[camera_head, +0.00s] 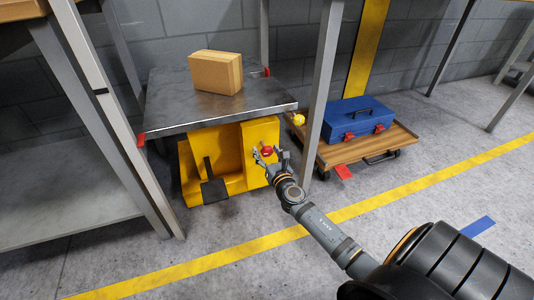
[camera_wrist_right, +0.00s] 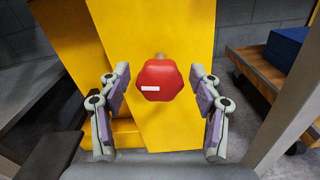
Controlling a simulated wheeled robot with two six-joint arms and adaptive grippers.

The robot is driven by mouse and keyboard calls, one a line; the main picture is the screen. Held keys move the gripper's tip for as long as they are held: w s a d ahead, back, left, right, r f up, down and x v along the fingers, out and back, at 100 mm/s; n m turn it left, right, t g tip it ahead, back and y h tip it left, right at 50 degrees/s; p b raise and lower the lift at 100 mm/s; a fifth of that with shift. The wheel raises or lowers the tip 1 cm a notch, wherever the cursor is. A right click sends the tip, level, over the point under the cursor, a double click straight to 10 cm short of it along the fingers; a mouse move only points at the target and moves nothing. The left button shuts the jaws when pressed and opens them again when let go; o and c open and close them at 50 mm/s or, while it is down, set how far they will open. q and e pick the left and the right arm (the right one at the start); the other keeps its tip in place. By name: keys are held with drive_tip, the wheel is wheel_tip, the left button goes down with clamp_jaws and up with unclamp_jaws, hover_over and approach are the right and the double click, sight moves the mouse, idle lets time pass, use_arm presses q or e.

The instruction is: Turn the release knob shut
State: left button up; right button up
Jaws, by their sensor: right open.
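The release knob (camera_head: 267,150) is red and sits on the front of the yellow lift body (camera_head: 231,150) under a grey platform. In the right wrist view the knob (camera_wrist_right: 159,80) is a red, rounded polygon with a white bar at its lower left, on a short stem. My right gripper (camera_head: 268,155) is at the knob in the head view. In the right wrist view its two fingers (camera_wrist_right: 160,100) stand open, one on each side of the knob, with gaps between. My left gripper is not in view.
A cardboard box (camera_head: 216,72) rests on the platform (camera_head: 170,103). A blue toolbox (camera_head: 357,119) sits on a wooden dolly (camera_head: 378,145) to the right. Grey posts (camera_head: 322,85) stand close to the lift on both sides. A black pedal (camera_head: 213,188) is low on its front.

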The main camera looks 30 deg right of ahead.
drive_tip(key=c, duration=1.2)
drive_tip(key=shift+o, duration=0.2)
